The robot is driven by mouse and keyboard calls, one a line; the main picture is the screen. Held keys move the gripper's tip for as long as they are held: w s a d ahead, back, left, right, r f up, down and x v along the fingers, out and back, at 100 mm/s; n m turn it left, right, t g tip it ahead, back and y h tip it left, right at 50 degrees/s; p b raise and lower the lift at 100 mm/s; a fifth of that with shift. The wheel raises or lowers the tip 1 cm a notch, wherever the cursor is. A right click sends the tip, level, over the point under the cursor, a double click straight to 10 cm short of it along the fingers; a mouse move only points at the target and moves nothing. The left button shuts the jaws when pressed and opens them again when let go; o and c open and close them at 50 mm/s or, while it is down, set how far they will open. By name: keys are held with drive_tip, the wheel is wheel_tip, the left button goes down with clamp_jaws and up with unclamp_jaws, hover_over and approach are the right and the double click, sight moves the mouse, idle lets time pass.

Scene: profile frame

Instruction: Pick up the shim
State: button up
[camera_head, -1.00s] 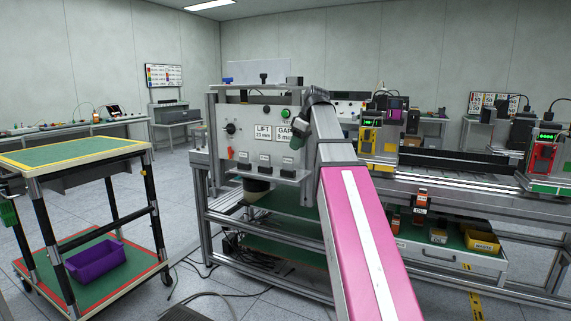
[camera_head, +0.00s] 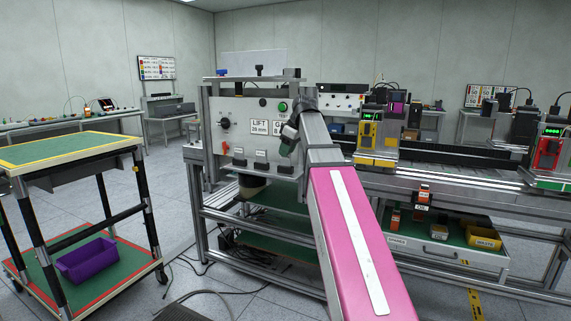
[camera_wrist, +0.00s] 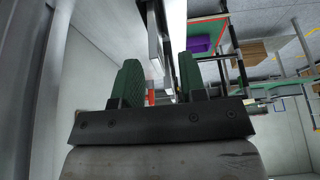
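I cannot pick out the shim for certain in either view. My gripper (camera_head: 287,145) shows in the head view in front of the right side of a grey control panel (camera_head: 240,111). The panel bears a "LIFT 20 mm" label, and my arm partly hides the label beside it. In the wrist view my gripper (camera_wrist: 160,80) has two green ribbed fingers standing apart. Pale metal bars show in and above the gap, and I see nothing clamped between the fingers.
A trolley (camera_head: 70,150) with a green top stands at left, a purple bin (camera_head: 87,261) on its lower shelf. At right is a long bench with a yellow device (camera_head: 378,133), a red device (camera_head: 547,150) and an open drawer (camera_head: 440,250). Cables lie on the floor between trolley and bench.

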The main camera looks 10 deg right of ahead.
drive_tip(key=shift+x, duration=1.95)
drive_tip(key=shift+d, duration=0.15)
clamp_jaws()
drive_tip(key=shift+r, duration=0.15)
drive_tip(key=shift+w+r, duration=0.1)
drive_tip(key=shift+r, duration=0.5)
drive_tip(key=a+r, duration=0.9)
drive_tip(key=a, duration=0.2)
drive_tip(key=shift+w+a+r, duration=0.3)
drive_tip(key=shift+w+a, duration=0.05)
